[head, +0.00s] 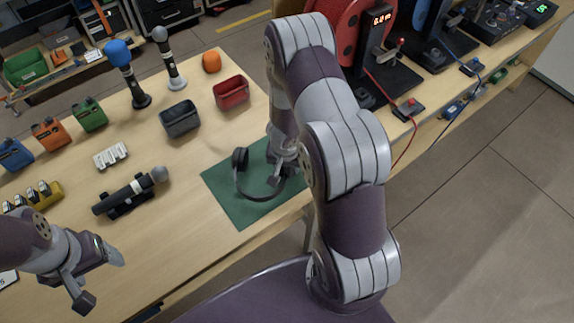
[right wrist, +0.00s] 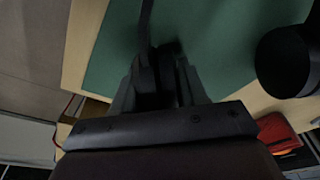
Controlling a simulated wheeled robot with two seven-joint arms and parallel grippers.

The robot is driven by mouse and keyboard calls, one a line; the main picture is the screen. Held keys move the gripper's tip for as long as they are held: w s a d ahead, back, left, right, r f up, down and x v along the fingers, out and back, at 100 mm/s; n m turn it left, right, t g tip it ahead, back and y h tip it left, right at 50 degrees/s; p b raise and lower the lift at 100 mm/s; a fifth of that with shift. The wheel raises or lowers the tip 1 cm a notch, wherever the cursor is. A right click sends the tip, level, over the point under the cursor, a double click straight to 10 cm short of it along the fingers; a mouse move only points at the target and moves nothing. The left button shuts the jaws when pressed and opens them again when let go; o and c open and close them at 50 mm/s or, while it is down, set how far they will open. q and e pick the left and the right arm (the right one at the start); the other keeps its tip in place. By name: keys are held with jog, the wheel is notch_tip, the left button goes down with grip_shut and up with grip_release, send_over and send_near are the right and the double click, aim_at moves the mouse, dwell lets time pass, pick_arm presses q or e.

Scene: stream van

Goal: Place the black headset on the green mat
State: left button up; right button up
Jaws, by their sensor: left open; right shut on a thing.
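The green mat (head: 236,212) lies on the wooden table near its front right edge, partly hidden by my right arm. The black headset (head: 240,181) is over the mat, with one ear cup towards the left and its band curving low. My right gripper (head: 281,174) is shut on the headset; in the right wrist view the band (right wrist: 147,25) runs into the jaws (right wrist: 160,85), with the green mat (right wrist: 220,40) behind. Whether the headset touches the mat I cannot tell. My left gripper (head: 98,278) is open and empty at the table's front left.
A black bin (head: 180,120) and a red bin (head: 231,93) stand behind the mat. A microphone on a stand (head: 130,195) lies left of it. Upright microphones (head: 168,60) and coloured packs (head: 89,114) are further back. Devices with cables (head: 390,90) stand right.

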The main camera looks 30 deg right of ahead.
jog(key=shift+f+b, duration=0.15)
jog(key=shift+b, duration=0.15)
jog(key=o, duration=1.2)
jog(key=shift+s, duration=0.1)
jog(key=shift+c, duration=0.2)
jog(key=shift+r+p, duration=0.45)
jog(key=shift+p, duration=0.05)
jog(key=s+a+r+n+p, duration=0.2)
jog(key=r+p, duration=0.1)
jog(key=r, duration=0.7)
jog(key=s+a+r+n+p, duration=0.2)
jog(key=r, duration=0.7)
jog(key=s+a+r+n+y, duration=0.1)
jog(key=s+a+r+n, duration=0.3)
jog(key=s+a+r, duration=0.1)
jog(key=shift+s+a+r, duration=0.3)
jog(key=shift+s+a, duration=0.6)
